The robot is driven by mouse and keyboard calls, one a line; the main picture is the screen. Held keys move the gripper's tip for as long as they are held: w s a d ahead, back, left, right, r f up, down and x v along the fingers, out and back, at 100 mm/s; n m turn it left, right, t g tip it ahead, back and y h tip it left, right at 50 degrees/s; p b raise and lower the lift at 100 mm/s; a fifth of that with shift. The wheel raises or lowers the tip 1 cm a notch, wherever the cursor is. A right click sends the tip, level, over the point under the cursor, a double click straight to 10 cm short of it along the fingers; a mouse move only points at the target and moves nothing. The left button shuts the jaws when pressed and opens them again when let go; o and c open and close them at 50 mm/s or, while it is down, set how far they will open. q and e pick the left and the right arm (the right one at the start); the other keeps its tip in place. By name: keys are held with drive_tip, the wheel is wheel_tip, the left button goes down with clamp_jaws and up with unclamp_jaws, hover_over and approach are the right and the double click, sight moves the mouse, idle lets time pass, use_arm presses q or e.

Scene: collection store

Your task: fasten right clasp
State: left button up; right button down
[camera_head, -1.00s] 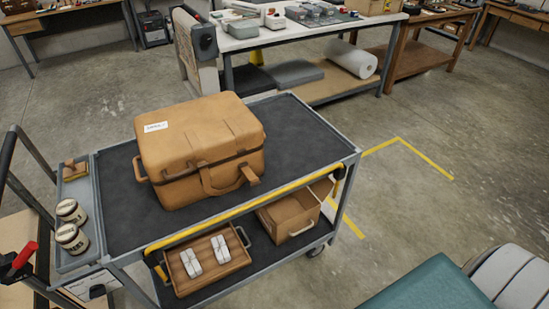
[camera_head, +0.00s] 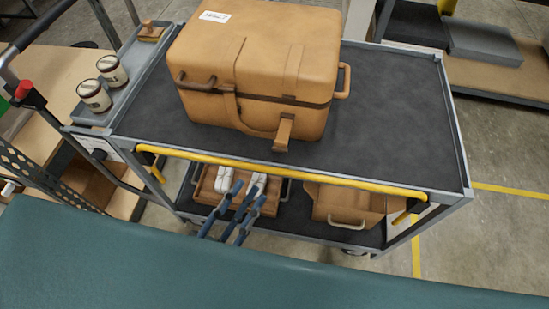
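The tan case (camera_head: 265,50) stands closed on the cart's top in the head view. Its left front strap (camera_head: 229,103) runs down from the lid over the seam. At the right, a short strap (camera_head: 293,62) lies on the lid, and a tan clasp tab (camera_head: 284,131) sticks out low on the front, apart from it. A curved carry handle (camera_head: 255,129) spans the front between them. My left gripper (camera_head: 248,190) shows as blue fingers, spread with a gap and empty, below the cart's front edge and well under the case. My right gripper is out of view.
The cart (camera_head: 400,100) has a yellow front rail (camera_head: 280,172). Its lower shelf holds a wooden tray (camera_head: 208,190) with white bundles and a tan box (camera_head: 345,203). Two jars (camera_head: 102,82) stand in the left side tray. The top is clear right of the case.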

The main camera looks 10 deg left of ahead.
sight(277, 150)
use_arm(q)
drive_tip(key=p+x, duration=0.2)
drive_tip(key=x, duration=0.7)
drive_tip(key=shift+a+r, duration=0.1)
drive_tip(key=shift+r, duration=0.1)
drive_tip(key=shift+w+d+r+p, duration=0.2)
drive_tip(key=shift+w+d+p, duration=0.15)
drive_tip(key=shift+w, duration=0.25)
drive_tip(key=shift+c, duration=0.3)
drive_tip(key=shift+f, duration=0.1)
clamp_jaws()
